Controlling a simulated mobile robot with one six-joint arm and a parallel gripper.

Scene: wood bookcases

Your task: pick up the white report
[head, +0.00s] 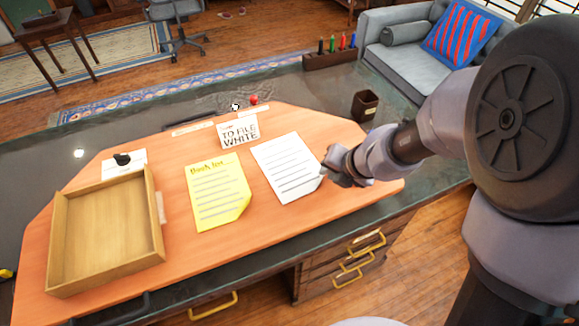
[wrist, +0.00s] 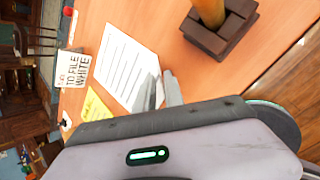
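The white report (head: 285,168) is a printed white sheet lying flat on the orange desk mat, right of the yellow sheet (head: 217,192). It also shows in the wrist view (wrist: 127,62). A small sign reading "TO FILE WHITE" (head: 239,132) stands behind the two sheets. My gripper (head: 338,172) is at the right edge of the white report. In the wrist view, its grey finger (wrist: 172,88) is beside the sheet's near edge. I cannot tell whether it touches the sheet or how far apart the fingers are.
An empty-looking wooden tray (head: 107,230) stands on the left of the mat. A dark brown cup (head: 365,105) stands behind my gripper. A rack with coloured items (head: 330,58) is at the desk's back edge. Drawers with brass handles (head: 350,266) are below the front edge.

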